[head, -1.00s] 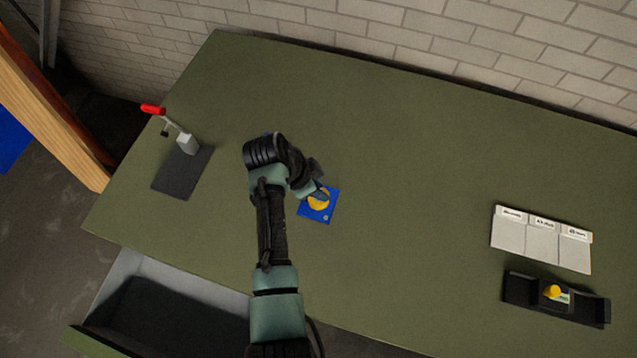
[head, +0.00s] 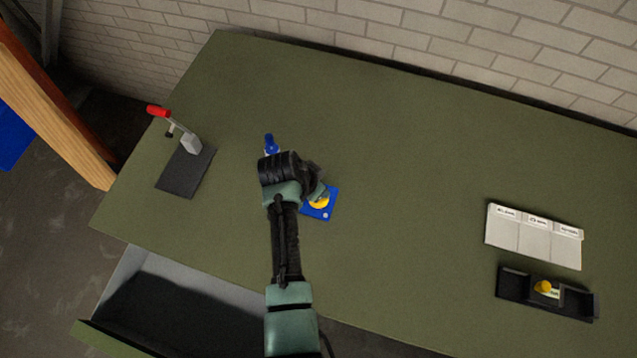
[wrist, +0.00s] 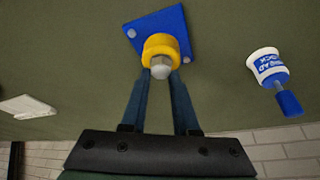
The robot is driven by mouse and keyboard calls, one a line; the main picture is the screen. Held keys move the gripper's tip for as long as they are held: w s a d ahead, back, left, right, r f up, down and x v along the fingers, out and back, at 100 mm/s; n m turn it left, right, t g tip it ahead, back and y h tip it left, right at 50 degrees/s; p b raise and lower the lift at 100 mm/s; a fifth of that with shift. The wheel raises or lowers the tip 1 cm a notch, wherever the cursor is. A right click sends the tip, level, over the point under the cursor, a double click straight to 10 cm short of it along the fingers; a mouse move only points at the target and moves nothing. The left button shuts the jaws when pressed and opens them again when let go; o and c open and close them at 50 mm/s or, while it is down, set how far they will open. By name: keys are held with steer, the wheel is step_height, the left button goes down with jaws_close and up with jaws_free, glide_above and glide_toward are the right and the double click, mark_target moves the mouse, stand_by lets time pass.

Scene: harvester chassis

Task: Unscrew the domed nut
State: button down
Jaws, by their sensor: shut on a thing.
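The domed nut (wrist: 161,68) is a small silvery piece at the yellow round collar (wrist: 165,44) on a blue square plate (wrist: 172,22). My gripper (wrist: 161,76) is shut on the domed nut, one finger on each side, in the wrist view. In the head view my gripper (head: 318,192) reaches the yellow collar (head: 319,201) from the upper left, over the blue plate (head: 324,210), and the nut is hidden there. I cannot tell how far the nut is threaded.
A white bottle with blue cap (wrist: 268,68) stands behind my wrist; its blue top (head: 269,143) shows in the head view. A red-handled clamp (head: 188,143) is at left. A pale divided tray (head: 533,235) and a black holder (head: 545,293) are at right.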

steer(key=shift+n+t+y+p, duration=0.4)
steer(key=shift+n+y+p, duration=0.25)
steer(key=shift+n, duration=1.05)
steer(key=n+y+p, duration=0.1)
steer(key=n, duration=0.1)
steer(key=shift+r+n, duration=0.15)
steer(key=shift+n, duration=0.15)
steer(key=shift+n+y+p, duration=0.3)
steer(key=shift+n+y, duration=0.15)
steer(key=shift+n, duration=0.85)
steer(key=n+y, duration=0.1)
steer(key=n, duration=0.1)
steer(key=shift+n, duration=0.3)
steer(key=shift+n+y+b, duration=0.3)
steer(key=shift+n+y, duration=0.1)
steer(key=shift+n, duration=0.8)
